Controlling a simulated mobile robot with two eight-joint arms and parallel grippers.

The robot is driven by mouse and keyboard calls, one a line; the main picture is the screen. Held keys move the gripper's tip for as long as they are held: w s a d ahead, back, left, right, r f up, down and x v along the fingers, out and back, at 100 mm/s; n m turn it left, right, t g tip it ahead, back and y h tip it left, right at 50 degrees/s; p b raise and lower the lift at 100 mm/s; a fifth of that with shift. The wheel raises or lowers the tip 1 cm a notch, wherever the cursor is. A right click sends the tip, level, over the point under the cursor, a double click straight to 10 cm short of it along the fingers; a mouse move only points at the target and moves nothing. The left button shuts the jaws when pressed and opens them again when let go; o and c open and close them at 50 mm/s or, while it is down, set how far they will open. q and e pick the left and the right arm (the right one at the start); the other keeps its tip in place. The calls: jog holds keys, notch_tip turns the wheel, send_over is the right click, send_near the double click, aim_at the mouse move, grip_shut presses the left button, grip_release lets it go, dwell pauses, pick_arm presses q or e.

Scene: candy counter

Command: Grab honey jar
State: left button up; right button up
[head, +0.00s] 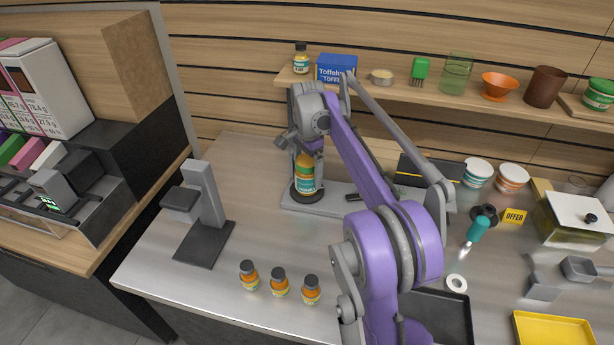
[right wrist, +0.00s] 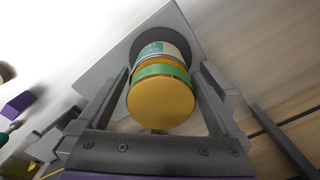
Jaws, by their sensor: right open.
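A honey-coloured jar (head: 305,172) with a yellow top and a green-and-pale label stands upright on the dark round plate (head: 307,194) of a grey base on the counter. It carries no readable name. My right gripper (head: 306,150) comes down over it from above, and the arm partly hides the area to its right. In the right wrist view the jar's yellow lid (right wrist: 161,102) faces the camera between the two fingers of my right gripper (right wrist: 165,85). The fingers are open, with a gap visible beside the jar. My left gripper is not in view.
Several small orange jars (head: 279,283) with dark lids stand near the counter's front edge. A grey stand (head: 205,205) is at the left. A shelf (head: 395,88) with jars and a blue box (head: 336,68) runs behind. Free counter lies left of the base.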

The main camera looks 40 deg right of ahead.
jog(key=shift+f, duration=0.65)
grip_shut()
